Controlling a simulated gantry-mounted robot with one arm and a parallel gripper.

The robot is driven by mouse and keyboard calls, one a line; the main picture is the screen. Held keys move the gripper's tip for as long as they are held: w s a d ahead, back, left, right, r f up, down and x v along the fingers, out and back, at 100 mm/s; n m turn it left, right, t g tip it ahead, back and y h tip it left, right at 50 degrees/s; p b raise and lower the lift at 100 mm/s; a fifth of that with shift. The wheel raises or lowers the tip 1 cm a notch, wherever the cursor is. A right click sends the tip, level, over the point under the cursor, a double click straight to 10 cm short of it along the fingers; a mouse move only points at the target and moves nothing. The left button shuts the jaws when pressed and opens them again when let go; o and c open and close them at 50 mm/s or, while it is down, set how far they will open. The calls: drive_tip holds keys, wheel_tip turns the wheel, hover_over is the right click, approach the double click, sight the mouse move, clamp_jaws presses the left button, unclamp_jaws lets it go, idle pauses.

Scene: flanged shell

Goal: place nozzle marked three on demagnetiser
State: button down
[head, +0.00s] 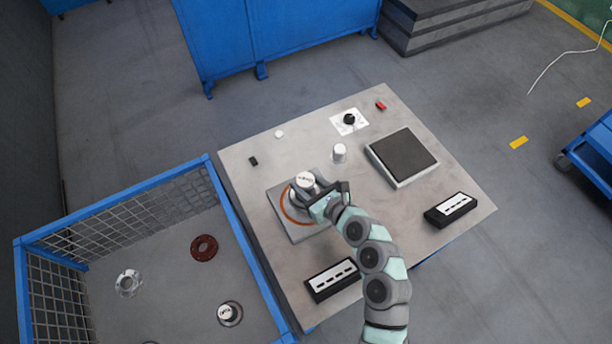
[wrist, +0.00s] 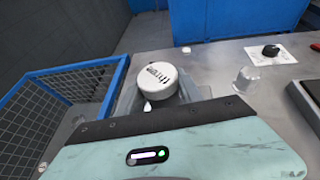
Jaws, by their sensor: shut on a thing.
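My gripper (head: 328,200) is shut on a white-capped nozzle (head: 305,180) with dark lettering on top, too small to read surely. The nozzle also shows upright in the wrist view (wrist: 154,82), just beyond the gripper body. In the head view it appears over the far part of a square grey plate with an orange ring (head: 288,222); I cannot tell whether it touches the plate. A second square unit with a dark top (head: 402,154) lies to the right on the table. I cannot tell surely which of the two is the demagnetiser.
A small whitish cylinder (head: 339,152) stands between the two units. A black knob on a white sheet (head: 349,119) and a red block (head: 380,105) lie farther back. Two black labelled blocks (head: 333,280) (head: 451,209) sit nearer. A blue mesh crate (head: 112,204) holds another capped part (head: 229,313) and rings.

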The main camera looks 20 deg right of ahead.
sight(311, 194)
drive_tip(key=shift+f+b, duration=0.5)
drive_tip(key=shift+f, duration=1.4)
drive_tip(key=shift+f, duration=0.1)
drive_tip(key=c, duration=0.8)
unclamp_jaws()
drive_tip(key=shift+f, duration=0.15)
drive_tip(key=shift+o, duration=0.2)
drive_tip(key=shift+s+d+r, duration=0.2)
drive_tip(key=shift+r, duration=0.05)
drive_tip(key=p+v, duration=0.1)
drive_tip(key=v, duration=1)
drive_tip(key=shift+s, duration=0.25)
